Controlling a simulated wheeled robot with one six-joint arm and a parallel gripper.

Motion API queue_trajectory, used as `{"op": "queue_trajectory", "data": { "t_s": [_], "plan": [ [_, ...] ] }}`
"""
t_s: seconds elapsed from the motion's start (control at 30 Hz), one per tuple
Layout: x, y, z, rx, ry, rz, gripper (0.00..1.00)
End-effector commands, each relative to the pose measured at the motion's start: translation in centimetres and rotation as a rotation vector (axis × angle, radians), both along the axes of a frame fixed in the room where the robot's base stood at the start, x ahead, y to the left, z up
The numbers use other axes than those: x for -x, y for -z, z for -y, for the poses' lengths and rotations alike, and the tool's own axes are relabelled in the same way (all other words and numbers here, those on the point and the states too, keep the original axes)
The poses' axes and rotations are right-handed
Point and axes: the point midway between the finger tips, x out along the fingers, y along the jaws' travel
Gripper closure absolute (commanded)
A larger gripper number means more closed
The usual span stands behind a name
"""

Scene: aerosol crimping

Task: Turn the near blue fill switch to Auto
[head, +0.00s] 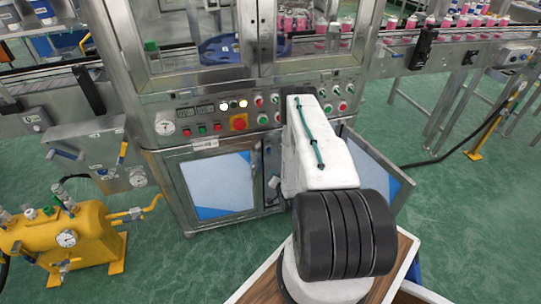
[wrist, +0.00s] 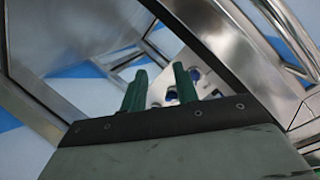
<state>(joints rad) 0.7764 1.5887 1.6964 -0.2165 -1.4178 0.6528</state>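In the wrist view my gripper (wrist: 160,80) shows two green fingers with a clear gap between them and nothing held. Beyond the fingertips is a pale panel (wrist: 156,96) with dark blue round switches. One blue switch (wrist: 171,94) shows between the fingers, partly hidden by the right finger. Another blue switch (wrist: 195,73) shows just right of that finger. The fingers look apart from the switches, but the distance is hard to judge. The switch settings and labels are too small to read. In the head view my arm hides the gripper and the switches.
The steel machine (head: 205,143) stands ahead with a button panel above its lower cabinet. An open cabinet door (head: 380,170) stands right of my arm. Steel frame edges (wrist: 215,40) lie close around the gripper. A yellow tank (head: 60,238) stands at left; green floor is clear.

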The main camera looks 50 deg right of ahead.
Motion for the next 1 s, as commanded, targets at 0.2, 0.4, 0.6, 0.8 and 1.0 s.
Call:
{"op": "queue_trajectory", "data": {
  "t_s": [0.2,0.4,0.6,0.8,1.0],
  "plan": [
    [-1.2,-4.8,0.9,0.066,0.011,0.265,0.70],
    [-2.7,-5.6,1.8,0.070,0.011,0.308,0.70],
    [-5.5,-5.6,3.5,0.070,0.012,0.305,0.70],
    [-7.5,-5.5,4.6,0.068,0.011,0.304,0.70],
    [-8.0,-5.5,5.0,0.068,0.011,0.303,0.70]
  ]
}}
